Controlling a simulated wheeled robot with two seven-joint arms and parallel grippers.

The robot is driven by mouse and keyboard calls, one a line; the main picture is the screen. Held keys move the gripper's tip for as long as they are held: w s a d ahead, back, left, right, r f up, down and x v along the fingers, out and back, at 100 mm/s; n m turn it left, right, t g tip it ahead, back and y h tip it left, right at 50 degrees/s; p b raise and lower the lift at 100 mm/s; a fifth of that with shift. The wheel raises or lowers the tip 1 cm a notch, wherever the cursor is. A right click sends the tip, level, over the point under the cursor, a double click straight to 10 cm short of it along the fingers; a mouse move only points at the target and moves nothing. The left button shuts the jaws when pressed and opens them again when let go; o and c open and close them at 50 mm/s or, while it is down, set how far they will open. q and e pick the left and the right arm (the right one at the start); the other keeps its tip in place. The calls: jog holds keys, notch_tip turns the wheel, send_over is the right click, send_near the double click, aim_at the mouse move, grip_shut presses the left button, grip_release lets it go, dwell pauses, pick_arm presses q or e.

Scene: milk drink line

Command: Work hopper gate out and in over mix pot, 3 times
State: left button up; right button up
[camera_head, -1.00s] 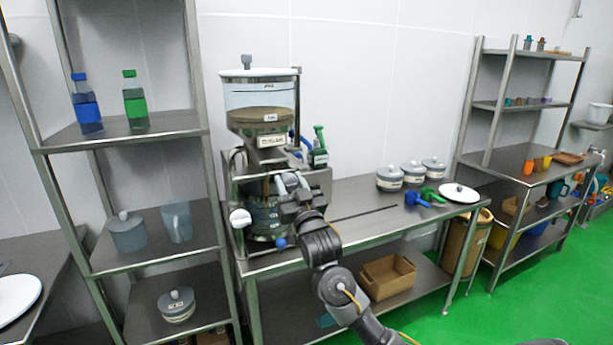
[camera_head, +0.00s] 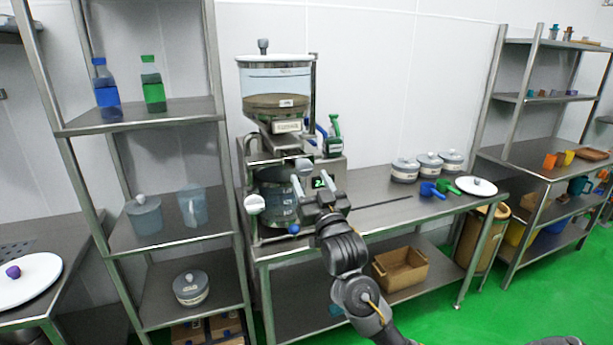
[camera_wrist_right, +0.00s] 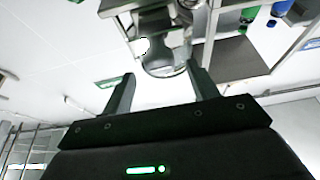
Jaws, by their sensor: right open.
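The hopper (camera_head: 275,82), clear with brown powder under a white lid, stands on the steel dispensing machine. My right gripper (camera_head: 313,185) is open in front of the machine, just below and right of that knob. In the right wrist view its fingers (camera_wrist_right: 161,77) are apart with nothing between them. My left gripper is not in view.
A white knob (camera_head: 254,204) and blue knob (camera_head: 293,229) are on the machine's front. Blue and green scoops (camera_head: 432,190), lidded pots (camera_head: 428,165) and a white plate (camera_head: 477,186) stand right on the bench. A shelf rack (camera_head: 140,240) is close on the left.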

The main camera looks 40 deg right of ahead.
jog(key=b+v, duration=0.1)
jog(key=v, duration=0.5)
jog(key=shift+s, duration=0.15)
jog(key=shift+f, duration=0.1)
dwell(0.6)
